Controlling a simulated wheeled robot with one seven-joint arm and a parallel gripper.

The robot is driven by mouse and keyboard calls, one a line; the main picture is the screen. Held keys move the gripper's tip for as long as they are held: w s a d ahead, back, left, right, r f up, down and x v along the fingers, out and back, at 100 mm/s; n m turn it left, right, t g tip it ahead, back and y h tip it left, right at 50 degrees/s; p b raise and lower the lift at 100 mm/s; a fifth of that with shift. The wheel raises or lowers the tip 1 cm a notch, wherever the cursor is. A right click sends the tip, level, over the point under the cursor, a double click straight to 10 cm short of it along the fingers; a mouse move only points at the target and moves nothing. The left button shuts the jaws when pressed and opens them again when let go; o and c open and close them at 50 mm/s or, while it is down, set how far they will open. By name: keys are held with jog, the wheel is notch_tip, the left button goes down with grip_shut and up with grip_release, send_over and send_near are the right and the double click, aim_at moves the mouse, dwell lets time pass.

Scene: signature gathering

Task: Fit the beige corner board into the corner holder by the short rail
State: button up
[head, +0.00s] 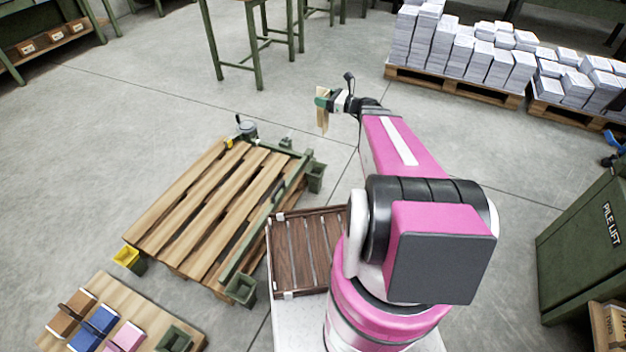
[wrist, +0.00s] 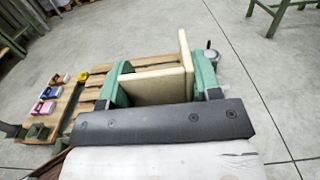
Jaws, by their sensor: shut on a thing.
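My gripper (head: 332,101) is shut on the beige corner board (head: 322,115), held in the air beyond the pallet's far right corner. In the wrist view the board (wrist: 155,87) is an L-shaped piece between the green fingers (wrist: 163,86). The wooden pallet (head: 190,205) carries a short green rail (head: 272,149) along its far edge and a long green rail (head: 262,215) along its right side. Green corner holders sit at the far right (head: 315,178) and near right (head: 240,289). Yellow holders show at the near left (head: 127,257) and, partly hidden, the far edge (head: 229,143).
A grey round device (head: 247,130) stands by the short rail. A slatted brown tray (head: 305,250) lies beside my arm's base. A board (head: 80,322) with coloured blocks is at near left. Paper-stacked pallets (head: 455,85) stand behind. A green pile lift (head: 590,235) is at right.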

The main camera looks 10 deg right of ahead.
aim_at(320, 120)
jog(key=w+f, duration=0.2)
jog(key=f, duration=0.3)
jog(key=w+f, duration=0.3)
jog(key=f, duration=0.2)
jog(key=w+f, duration=0.2)
jog(key=f, duration=0.4)
jog(key=shift+w+d, duration=0.2)
jog(key=shift+w, duration=0.05)
notch_tip(320, 120, down, 22)
jog(key=w, duration=0.2)
jog(key=shift+w+a+f, duration=0.2)
jog(key=shift+a, duration=0.05)
jog(key=shift+f, duration=0.4)
jog(key=o, duration=1.1)
jog(key=shift+o, duration=0.2)
jog(key=shift+r, duration=0.1)
